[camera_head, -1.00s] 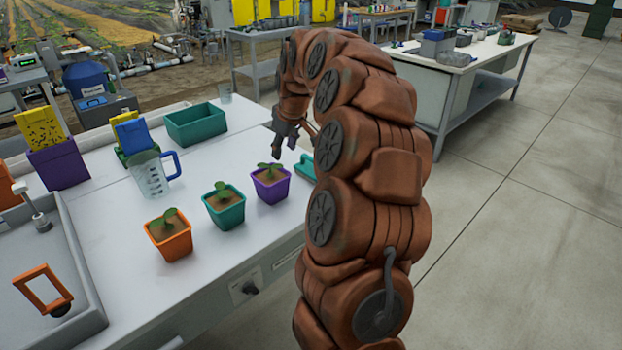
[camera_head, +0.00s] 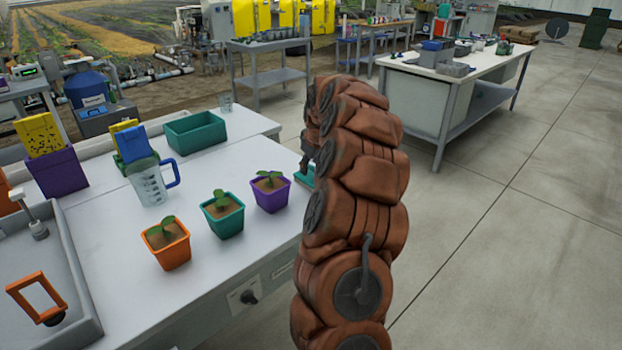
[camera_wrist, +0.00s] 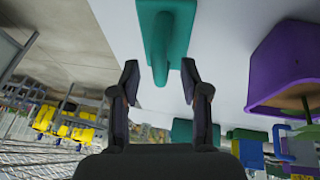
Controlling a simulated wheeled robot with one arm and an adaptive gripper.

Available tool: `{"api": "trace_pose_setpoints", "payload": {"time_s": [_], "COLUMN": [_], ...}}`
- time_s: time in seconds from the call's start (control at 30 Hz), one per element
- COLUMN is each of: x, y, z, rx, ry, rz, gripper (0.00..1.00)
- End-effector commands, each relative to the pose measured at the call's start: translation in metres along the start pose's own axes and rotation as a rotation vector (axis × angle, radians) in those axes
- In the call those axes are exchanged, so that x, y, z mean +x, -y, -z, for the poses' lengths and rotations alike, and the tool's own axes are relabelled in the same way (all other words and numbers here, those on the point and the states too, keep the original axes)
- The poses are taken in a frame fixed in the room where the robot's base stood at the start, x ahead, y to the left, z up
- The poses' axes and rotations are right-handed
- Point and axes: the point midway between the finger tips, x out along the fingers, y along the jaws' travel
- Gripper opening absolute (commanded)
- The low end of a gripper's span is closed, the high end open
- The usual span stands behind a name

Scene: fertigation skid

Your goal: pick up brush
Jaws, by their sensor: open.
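The brush is a teal piece with a flat block and a raised handle. In the wrist view the brush (camera_wrist: 166,32) lies on the white bench top, with its handle pointing between my fingers. My gripper (camera_wrist: 160,82) is open and empty, its two dark fingertips on either side of the handle's end. I cannot tell whether they touch it. In the head view the brush (camera_head: 308,181) shows only in part at the bench's right edge, mostly hidden by my arm. My gripper (camera_head: 306,160) is just above it, largely hidden too.
A purple pot (camera_head: 270,195) with a seedling stands just left of the brush. Teal (camera_head: 222,218) and orange pots (camera_head: 168,252) stand further left. A teal bin (camera_head: 195,136) and a measuring jug (camera_head: 150,184) are behind. Open floor lies to the right.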

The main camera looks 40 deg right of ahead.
Motion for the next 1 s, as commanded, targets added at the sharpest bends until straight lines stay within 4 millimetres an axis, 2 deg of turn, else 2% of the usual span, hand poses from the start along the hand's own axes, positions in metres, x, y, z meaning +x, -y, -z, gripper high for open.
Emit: {"api": "trace_pose_setpoints", "payload": {"time_s": [0.17,0.4,0.83,1.0], "x": [0.020,0.021,0.021,0.021], "y": [0.000,-0.001,-0.001,-0.001], "z": [0.000,0.000,0.000,0.000], "rx": [0.000,0.000,0.001,0.001], "ry": [0.001,-0.001,-0.001,-0.001], "rz": [0.000,-0.002,-0.001,-0.001], "gripper": [0.46,0.45,0.00,0.00]}}
